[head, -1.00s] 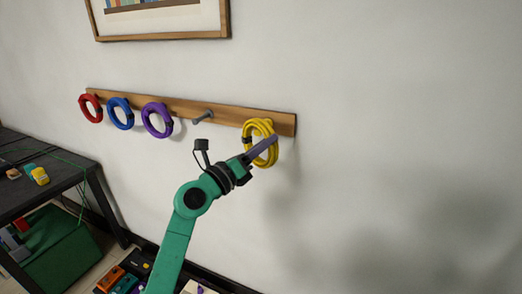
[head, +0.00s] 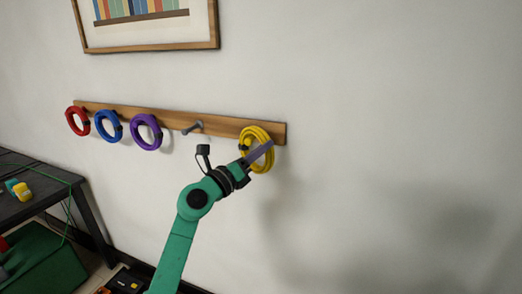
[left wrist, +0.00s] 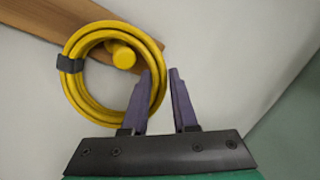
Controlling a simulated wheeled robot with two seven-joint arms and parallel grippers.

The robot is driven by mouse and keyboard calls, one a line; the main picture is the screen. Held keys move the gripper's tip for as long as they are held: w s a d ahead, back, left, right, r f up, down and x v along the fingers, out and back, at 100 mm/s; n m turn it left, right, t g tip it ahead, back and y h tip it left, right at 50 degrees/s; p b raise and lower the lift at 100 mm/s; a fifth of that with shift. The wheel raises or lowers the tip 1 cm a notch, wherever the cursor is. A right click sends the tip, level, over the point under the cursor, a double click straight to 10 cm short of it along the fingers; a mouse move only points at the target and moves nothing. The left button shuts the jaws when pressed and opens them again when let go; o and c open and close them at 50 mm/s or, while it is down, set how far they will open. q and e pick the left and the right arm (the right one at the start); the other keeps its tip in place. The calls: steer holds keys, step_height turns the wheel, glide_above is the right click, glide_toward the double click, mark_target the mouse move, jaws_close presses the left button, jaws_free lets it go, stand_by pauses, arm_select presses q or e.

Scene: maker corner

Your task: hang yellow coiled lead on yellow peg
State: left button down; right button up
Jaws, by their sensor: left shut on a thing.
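The yellow coiled lead (head: 268,135) is held at the right end of the wooden rail by my left gripper (head: 268,147). In the left wrist view the coil (left wrist: 78,96) is a ring with a black band on its left side. The round end of the yellow peg (left wrist: 123,54) shows inside the ring, near its upper right inner edge. The peg (head: 246,143) also shows in the head view. My left gripper (left wrist: 160,72) is shut on the right side of the coil. Whether the coil bears on the peg I cannot tell. My right gripper is out of view.
The wooden rail (head: 222,126) also holds a red coil (head: 69,121), a blue coil (head: 99,128) and a purple coil (head: 134,135). A bare grey peg (head: 192,128) stands left of the yellow coil. A dark table (head: 50,190) is at left. The wall to the right is clear.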

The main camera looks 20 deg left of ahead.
arm_select(q)
steer(key=c, duration=0.6)
jaws_free()
